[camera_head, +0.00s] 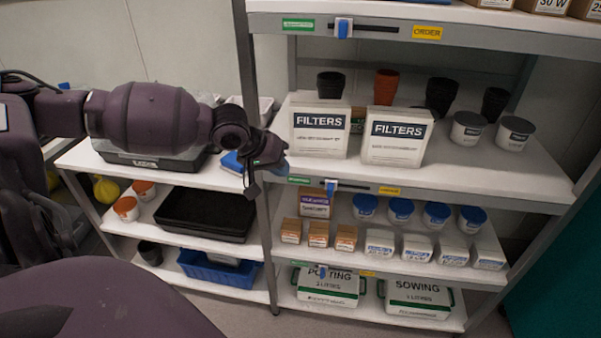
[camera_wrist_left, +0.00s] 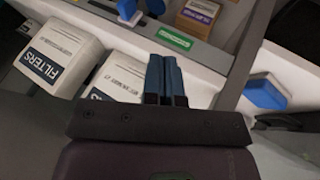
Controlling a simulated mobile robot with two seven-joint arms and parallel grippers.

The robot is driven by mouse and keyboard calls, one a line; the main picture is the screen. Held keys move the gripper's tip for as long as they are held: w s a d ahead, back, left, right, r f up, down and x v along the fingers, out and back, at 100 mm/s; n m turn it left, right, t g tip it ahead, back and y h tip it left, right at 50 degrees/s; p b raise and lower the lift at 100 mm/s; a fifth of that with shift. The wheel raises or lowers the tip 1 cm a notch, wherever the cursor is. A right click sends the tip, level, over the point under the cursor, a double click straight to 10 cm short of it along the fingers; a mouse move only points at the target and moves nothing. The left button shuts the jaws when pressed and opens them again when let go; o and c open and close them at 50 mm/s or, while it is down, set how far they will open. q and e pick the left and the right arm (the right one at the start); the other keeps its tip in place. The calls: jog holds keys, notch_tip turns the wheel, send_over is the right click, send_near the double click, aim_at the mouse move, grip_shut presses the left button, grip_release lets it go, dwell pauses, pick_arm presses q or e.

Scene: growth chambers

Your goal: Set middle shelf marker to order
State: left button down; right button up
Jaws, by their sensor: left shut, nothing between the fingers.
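The middle shelf marker (camera_head: 331,186) is a small blue slider on the front edge of the middle shelf. It sits near the green label (camera_head: 299,180), well left of the yellow label (camera_head: 389,190). In the left wrist view a blue tab, apparently this marker (camera_wrist_left: 127,10), is near the top, beyond the green label (camera_wrist_left: 173,38). My left gripper (camera_head: 278,164) is shut and empty, left of the marker and apart from it. Its closed fingers (camera_wrist_left: 166,78) show in the left wrist view. My right gripper is not in view.
Two FILTERS boxes (camera_head: 320,130) (camera_head: 396,137) stand above the marker's edge. Small boxes and blue-lidded tubs (camera_head: 401,209) stand below it. The upper edge has another blue marker (camera_head: 343,28), and the lower edge has one too (camera_head: 321,271). A rack post (camera_head: 263,215) stands close to my gripper.

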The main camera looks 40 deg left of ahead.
aim_at(330, 189)
pick_arm(q)
jog(key=w+d+f+b, duration=0.5)
jog(key=w+f, duration=0.2)
jog(key=shift+w+d+f+b, duration=0.15)
jog(key=shift+w+f+b, duration=0.05)
jog(key=shift+f+b, duration=0.1)
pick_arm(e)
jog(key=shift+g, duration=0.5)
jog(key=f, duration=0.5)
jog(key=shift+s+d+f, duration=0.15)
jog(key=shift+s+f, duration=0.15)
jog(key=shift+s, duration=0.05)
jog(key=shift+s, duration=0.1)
